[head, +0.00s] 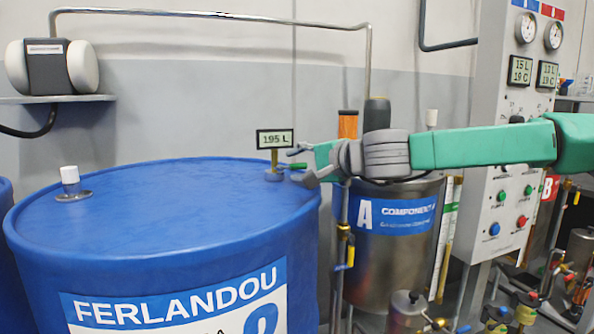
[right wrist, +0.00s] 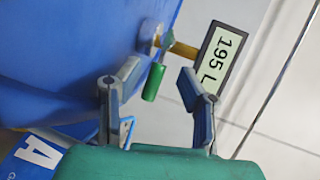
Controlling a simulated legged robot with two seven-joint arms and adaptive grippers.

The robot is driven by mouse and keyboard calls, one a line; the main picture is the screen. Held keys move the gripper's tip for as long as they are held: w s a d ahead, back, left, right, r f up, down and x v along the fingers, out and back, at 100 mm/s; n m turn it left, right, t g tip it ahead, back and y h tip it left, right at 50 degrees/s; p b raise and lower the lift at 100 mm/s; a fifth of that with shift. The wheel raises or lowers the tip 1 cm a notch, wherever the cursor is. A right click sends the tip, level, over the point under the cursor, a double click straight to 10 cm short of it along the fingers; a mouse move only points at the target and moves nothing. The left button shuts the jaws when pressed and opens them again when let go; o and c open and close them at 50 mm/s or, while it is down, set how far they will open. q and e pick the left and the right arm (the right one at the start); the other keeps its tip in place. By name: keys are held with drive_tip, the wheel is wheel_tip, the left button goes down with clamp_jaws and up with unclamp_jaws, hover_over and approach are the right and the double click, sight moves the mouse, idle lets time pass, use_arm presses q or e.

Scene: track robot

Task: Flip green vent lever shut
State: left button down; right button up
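The green vent lever (head: 293,166) sticks out from a brass fitting (head: 275,160) on top of the blue drum (head: 150,205), near its right rim. My right gripper (head: 299,165) reaches in from the right, with its fingers by the lever. In the right wrist view, the open right gripper (right wrist: 149,86) has its fingers spread on either side of the green lever (right wrist: 153,82), with visible gaps. My left gripper is not in view.
A 195 L display (head: 275,139) stands on the brass fitting. A white cap (head: 69,175) is on the drum's left side. A steel tank marked A (head: 385,260) stands behind my right arm. A control panel (head: 505,180) is at the right.

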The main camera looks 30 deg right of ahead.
drive_tip(key=shift+w+d+f, duration=0.1)
drive_tip(key=shift+d, duration=0.25)
drive_tip(key=shift+a, duration=0.1)
clamp_jaws()
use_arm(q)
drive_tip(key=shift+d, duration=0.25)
use_arm(e)
drive_tip(key=shift+a, duration=0.1)
drive_tip(key=shift+f+m+t+y+b, duration=0.3)
drive_tip(key=shift+f+m+b, duration=0.15)
drive_tip(key=shift+b, duration=0.45)
drive_tip(key=shift+m, duration=0.25)
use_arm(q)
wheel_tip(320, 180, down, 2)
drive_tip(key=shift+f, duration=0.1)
use_arm(e)
drive_tip(key=shift+r, duration=0.1)
unclamp_jaws()
drive_tip(key=shift+a, duration=0.1)
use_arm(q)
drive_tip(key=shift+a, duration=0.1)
use_arm(e)
drive_tip(key=shift+a, duration=0.1)
